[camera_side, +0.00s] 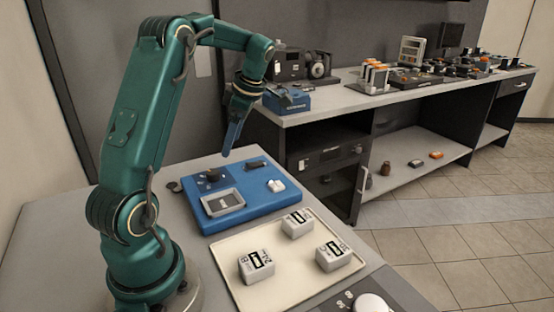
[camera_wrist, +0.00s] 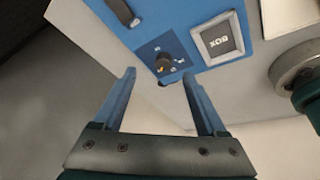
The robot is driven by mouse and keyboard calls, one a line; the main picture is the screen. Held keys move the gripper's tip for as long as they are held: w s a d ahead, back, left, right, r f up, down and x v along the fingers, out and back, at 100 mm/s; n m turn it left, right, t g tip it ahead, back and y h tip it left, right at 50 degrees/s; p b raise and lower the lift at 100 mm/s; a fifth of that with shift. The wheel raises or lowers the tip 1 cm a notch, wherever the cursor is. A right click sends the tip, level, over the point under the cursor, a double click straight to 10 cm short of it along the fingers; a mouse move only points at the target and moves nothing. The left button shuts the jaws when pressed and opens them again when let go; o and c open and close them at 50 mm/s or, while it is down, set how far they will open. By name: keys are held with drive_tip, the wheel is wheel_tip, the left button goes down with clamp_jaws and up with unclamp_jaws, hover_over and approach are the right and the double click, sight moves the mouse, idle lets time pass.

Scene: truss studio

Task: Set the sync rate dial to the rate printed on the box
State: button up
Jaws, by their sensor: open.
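A blue panel (camera_side: 262,210) lies on the table. Its black knob dial (camera_side: 210,176) also shows in the wrist view (camera_wrist: 164,62), with a yellow mark on its lower left side and white markings around it too small to read. A grey-framed square pad (camera_side: 222,202) marked BOX shows bare in the wrist view (camera_wrist: 218,38). Three pale boxes, one at the left (camera_side: 257,266), one at the back (camera_side: 297,222) and one at the right (camera_side: 333,257), have dark printing I cannot read. My gripper (camera_wrist: 160,82) is open and empty above the panel, apart from the dial.
The boxes stand on a cream tray (camera_side: 285,290) in front of the panel. The panel also bears a black bar (camera_side: 256,164) and a white piece (camera_side: 276,185). A dark pad with a white rounded object (camera_side: 370,303) is at the front edge. A cluttered bench (camera_side: 330,104) stands behind.

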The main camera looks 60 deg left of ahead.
drive_tip(key=w+d+r+m+t, duration=0.1)
drive_tip(key=d+r+m+t, duration=0.15)
drive_tip(key=d+r, duration=0.35)
drive_tip(key=s+d+m+t+h, duration=0.1)
drive_tip(key=s+d+m+t, duration=0.1)
drive_tip(key=d+m, duration=0.7)
drive_tip(key=s+d+m+t+h, duration=0.1)
drive_tip(key=s+d+m+t, duration=0.2)
drive_tip(key=d+m, duration=0.6)
drive_tip(key=shift+s+f, duration=0.25)
drive_tip(key=shift+s, duration=0.8)
drive_tip(key=shift+m, duration=0.25)
